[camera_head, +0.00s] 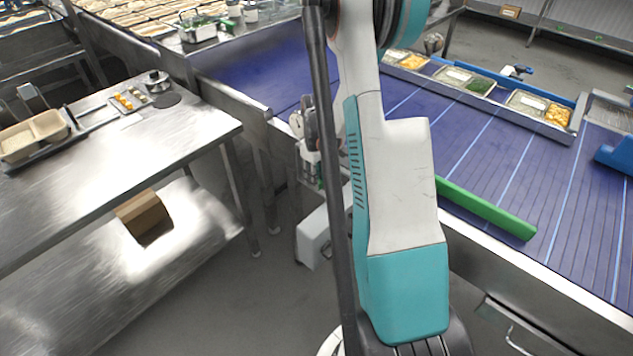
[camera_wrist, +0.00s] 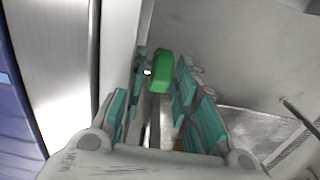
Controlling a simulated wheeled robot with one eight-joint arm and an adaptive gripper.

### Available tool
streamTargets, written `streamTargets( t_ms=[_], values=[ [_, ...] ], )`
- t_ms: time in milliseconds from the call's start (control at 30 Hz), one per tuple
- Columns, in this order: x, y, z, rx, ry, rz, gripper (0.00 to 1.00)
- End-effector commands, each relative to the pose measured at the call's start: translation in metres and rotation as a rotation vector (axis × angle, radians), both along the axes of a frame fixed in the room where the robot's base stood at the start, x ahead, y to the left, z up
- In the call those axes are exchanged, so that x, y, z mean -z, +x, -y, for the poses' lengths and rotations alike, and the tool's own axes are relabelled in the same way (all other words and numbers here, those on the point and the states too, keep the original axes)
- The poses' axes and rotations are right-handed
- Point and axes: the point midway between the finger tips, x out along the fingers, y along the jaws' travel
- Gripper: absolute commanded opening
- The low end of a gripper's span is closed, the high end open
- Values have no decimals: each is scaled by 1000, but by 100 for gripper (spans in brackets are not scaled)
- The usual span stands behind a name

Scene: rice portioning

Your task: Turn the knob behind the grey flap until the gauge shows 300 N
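In the wrist view, the two teal-padded fingers of my gripper (camera_wrist: 164,80) stand apart, one on each side of a green block-like part (camera_wrist: 160,72). The green part is near the fingertips; whether it is the knob, and whether a finger touches it, I cannot tell. In the head view, a small round pale dial (camera_head: 296,124), possibly the gauge, shows beside the conveyor frame; its reading is too small to make out. A grey box-like cover (camera_head: 313,238) is below it, partly behind my arm; I cannot tell if it is the flap.
A steel table (camera_head: 190,135) stands at the left, with a brown box (camera_head: 143,216) on its lower shelf. A blue conveyor (camera_head: 560,190) with food trays and a green bar (camera_head: 485,207) runs at the right. Floor shows between them.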

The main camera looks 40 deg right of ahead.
Motion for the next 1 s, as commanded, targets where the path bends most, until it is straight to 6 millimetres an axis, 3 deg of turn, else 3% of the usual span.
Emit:
streamTargets(
  t_ms=[400,533,767,1000],
  values=[
    [8,0,0,0,0,0,27],
    [8,0,0,0,0,0,0],
    [8,-2,0,0,3,25,0],
    [12,-8,1,4,23,264,0]
  ],
)
